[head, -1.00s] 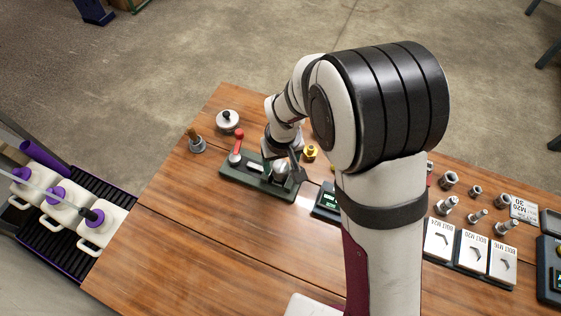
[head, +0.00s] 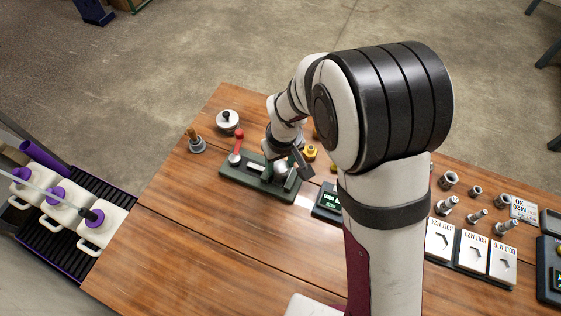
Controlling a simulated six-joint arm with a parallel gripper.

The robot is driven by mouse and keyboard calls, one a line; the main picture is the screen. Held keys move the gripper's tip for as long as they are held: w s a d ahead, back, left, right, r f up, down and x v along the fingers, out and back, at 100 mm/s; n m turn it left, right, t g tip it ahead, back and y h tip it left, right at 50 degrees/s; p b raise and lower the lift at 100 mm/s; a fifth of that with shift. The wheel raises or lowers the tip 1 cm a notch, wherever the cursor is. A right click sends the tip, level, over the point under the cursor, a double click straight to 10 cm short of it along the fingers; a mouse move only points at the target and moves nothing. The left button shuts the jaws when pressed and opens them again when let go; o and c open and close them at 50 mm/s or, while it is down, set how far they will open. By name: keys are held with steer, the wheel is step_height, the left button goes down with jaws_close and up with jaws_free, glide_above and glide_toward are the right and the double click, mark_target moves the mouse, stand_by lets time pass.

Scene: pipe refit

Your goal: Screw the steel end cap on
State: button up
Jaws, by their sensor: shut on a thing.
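The steel end cap (head: 281,172) shows as a rounded silvery piece at the right part of a dark green fixture (head: 231,182) on the wooden bench. My gripper (head: 288,168) is over that end of the fixture, pointing down, with its jaws shut on the cap. One dark finger shows at the cap's right side, slanted. The other finger and the thread under the cap are mostly hidden by my wrist and the small size.
A yellow fitting (head: 310,152) is close right of my gripper. Bolts, nuts and labelled cards (head: 472,252) lie at right. The front left bench is clear.

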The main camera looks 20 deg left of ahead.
jaws_close()
steer(key=o, duration=1.3)
jaws_free()
steer(key=shift+o, duration=0.2)
steer(key=shift+r, duration=3)
